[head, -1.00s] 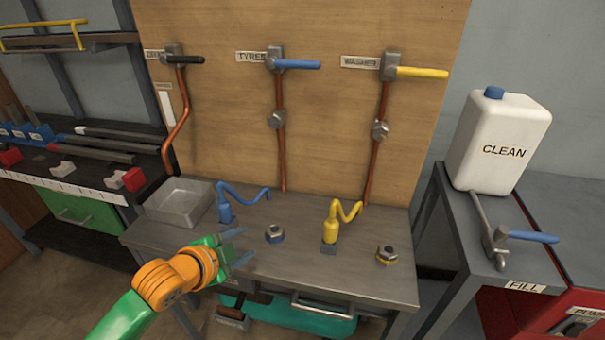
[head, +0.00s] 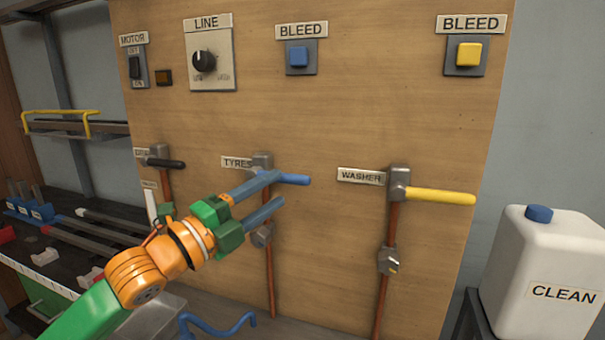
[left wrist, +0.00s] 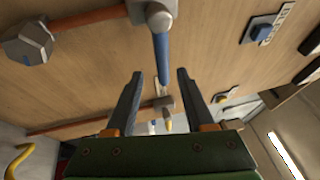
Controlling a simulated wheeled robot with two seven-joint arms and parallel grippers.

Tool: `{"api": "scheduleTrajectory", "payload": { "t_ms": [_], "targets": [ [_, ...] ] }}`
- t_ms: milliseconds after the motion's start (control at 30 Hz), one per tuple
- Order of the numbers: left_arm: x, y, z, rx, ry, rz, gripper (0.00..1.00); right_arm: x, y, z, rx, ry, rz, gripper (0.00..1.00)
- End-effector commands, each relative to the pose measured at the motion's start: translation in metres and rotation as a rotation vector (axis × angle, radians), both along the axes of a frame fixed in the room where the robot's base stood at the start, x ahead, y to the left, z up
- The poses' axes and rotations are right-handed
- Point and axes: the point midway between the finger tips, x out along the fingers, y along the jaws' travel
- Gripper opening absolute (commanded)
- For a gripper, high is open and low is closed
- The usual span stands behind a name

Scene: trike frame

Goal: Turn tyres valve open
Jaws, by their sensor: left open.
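The tyres valve has a grey body (head: 262,161) beside the TYRES label (head: 236,162) and a blue lever (head: 296,179). The lever points right, across the upright copper pipe (head: 270,285). My left gripper (head: 278,189) is open in front of the board, its fingertips close to the lever; part of the lever is hidden behind a finger in the head view. In the left wrist view the blue lever (left wrist: 161,52) lines up with the gap between the open fingers (left wrist: 160,75). I cannot tell whether they touch it. My right gripper is not in view.
The washer valve's yellow lever (head: 440,196) sticks out to the right. A black lever (head: 166,163) is on the left. Above are blue (head: 298,57) and yellow (head: 469,54) bleed buttons and a line knob (head: 204,61). A white CLEAN can (head: 548,275) stands at right.

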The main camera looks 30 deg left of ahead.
Motion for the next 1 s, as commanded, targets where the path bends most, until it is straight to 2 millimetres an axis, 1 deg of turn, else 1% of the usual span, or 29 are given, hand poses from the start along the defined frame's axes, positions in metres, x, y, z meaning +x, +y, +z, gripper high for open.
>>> {"api": "scheduleTrajectory", "payload": {
  "t_ms": [100, 433, 600, 900, 967, 1000],
  "targets": [
    [0.017, -0.003, 0.008, 0.005, -0.002, 0.001, 0.53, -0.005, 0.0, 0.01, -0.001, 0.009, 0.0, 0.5],
    [0.049, -0.006, 0.015, -0.004, -0.001, 0.004, 0.53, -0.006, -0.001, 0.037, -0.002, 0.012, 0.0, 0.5],
    [0.058, -0.009, 0.012, 0.0, 0.002, 0.001, 0.53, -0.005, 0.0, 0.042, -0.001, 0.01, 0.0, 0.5],
    [0.059, -0.01, 0.009, 0.003, 0.004, 0.001, 0.53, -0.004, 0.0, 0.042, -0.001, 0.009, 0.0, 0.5],
    [0.059, -0.01, 0.009, 0.003, 0.004, 0.001, 0.37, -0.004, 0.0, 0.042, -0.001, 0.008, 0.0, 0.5],
    [0.059, -0.01, 0.01, 0.003, 0.004, 0.001, 0.26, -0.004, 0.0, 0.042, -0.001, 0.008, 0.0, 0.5]
  ]
}}
